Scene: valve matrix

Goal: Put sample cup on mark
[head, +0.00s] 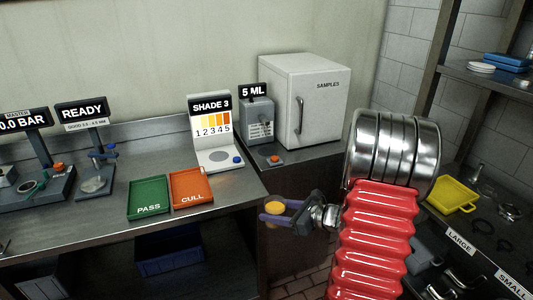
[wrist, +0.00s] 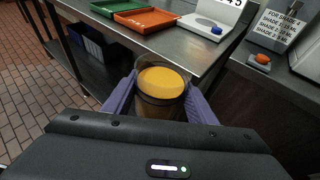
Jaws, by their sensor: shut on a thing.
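My gripper (head: 274,213) is shut on the sample cup (head: 275,207), a small cup with a yellow-orange top, held in the air in front of the bench's right end. In the wrist view the cup (wrist: 160,82) sits upright or nearly so between the two purple fingers, its clear wall showing below the orange top. A round grey mark (head: 219,156) lies on the white base of the SHADE 3 stand (head: 211,118), behind and left of the gripper, and looks bare. In the wrist view that white base (wrist: 203,27) is beyond the cup.
The green PASS tray (head: 148,198) and orange CULL tray (head: 191,189) lie left of the stand. The 5 ML dispenser (head: 257,117) and white SAMPLES box (head: 318,100) stand right of it. The bench edge lies between cup and stand. A yellow container (head: 452,196) is at far right.

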